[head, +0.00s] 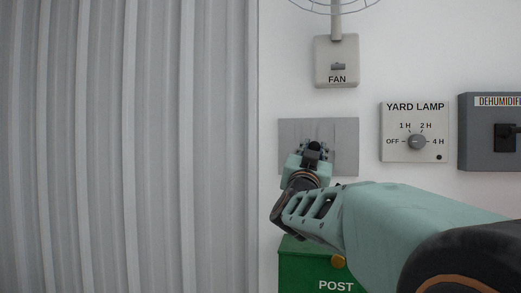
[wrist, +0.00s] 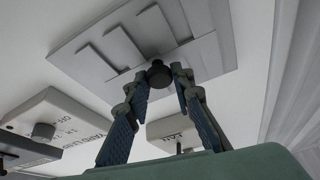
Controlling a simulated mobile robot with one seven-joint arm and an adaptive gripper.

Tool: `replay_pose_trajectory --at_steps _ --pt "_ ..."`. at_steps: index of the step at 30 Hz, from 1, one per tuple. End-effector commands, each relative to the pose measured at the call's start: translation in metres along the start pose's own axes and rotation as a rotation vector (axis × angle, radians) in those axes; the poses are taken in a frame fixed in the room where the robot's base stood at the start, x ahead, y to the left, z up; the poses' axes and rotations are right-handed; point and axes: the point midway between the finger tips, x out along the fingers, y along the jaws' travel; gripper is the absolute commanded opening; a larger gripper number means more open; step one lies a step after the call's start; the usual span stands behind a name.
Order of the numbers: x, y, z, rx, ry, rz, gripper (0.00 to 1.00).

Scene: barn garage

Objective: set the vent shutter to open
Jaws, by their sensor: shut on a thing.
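The vent shutter is a flat grey plate (head: 348,135) on the white wall, and my arm covers its lower middle in the head view. In the wrist view the plate (wrist: 213,58) shows raised slats and a round black knob (wrist: 159,74). My gripper (head: 314,150) is at the plate. In the wrist view my gripper's two fingers (wrist: 160,80) are closed on the knob from either side. I cannot tell from the slats whether the vent is open or closed.
A fan switch box (head: 336,62) is above the plate. A yard lamp dial box (head: 415,132) and a dark dehumidifier box (head: 488,132) are to the right. A green post box (head: 300,270) is below. Corrugated grey metal (head: 130,150) fills the left side.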

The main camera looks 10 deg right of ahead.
Motion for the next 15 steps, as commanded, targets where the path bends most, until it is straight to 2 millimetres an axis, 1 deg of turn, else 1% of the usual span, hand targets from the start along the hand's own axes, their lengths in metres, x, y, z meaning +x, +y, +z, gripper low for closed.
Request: replay_pose_trajectory --at_steps 5,12,15 --pt "0.000 0.003 0.000 0.000 0.002 0.000 0.00" --pt "0.001 0.024 -0.004 0.000 0.004 0.001 0.00" --pt "0.002 0.026 -0.006 -0.001 0.002 0.001 0.00"
